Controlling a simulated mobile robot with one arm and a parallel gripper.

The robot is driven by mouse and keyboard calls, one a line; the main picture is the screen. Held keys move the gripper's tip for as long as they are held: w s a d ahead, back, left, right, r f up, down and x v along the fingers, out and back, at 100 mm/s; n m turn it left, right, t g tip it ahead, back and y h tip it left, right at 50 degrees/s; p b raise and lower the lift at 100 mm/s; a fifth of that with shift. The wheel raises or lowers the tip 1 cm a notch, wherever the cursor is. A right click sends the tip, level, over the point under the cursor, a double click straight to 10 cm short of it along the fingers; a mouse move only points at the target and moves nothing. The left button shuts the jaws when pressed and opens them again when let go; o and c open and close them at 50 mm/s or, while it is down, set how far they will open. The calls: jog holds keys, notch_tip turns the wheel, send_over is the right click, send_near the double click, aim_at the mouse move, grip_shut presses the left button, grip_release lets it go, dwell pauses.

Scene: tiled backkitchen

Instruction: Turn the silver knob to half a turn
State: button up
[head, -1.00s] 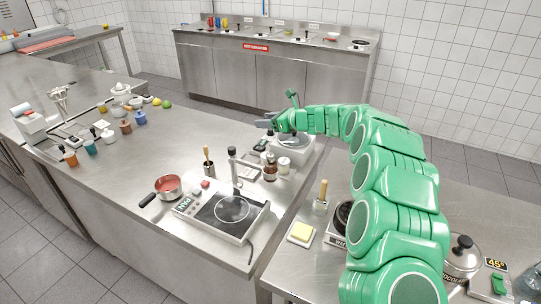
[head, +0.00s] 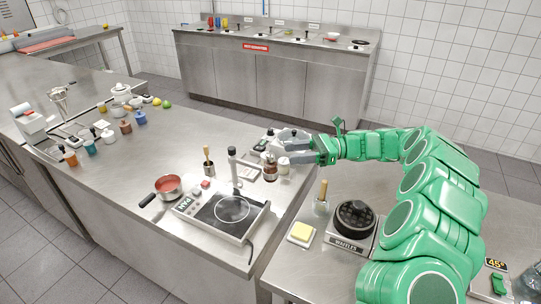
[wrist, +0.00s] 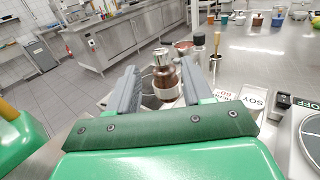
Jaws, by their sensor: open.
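My gripper (head: 299,146) is open, at the near right edge of the long steel counter. In the wrist view its two grey fingers (wrist: 160,68) stand apart with nothing held. Between and beyond them is a brown jar (wrist: 166,77) with a silver top (wrist: 160,56), the only clearly silver knob-like part I see; I cannot tell if it is the task's knob. The brown jar also shows in the head view (head: 270,168), left of and below the fingers. A white jar (head: 284,166) stands beside it, just below the fingers.
A waffle maker (head: 354,222) and yellow block (head: 301,231) are on the near table. Bare counter (head: 170,135) lies left.

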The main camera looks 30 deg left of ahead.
aim_at(270, 154)
jog(key=shift+x, duration=3.8)
jog(key=c, duration=0.9)
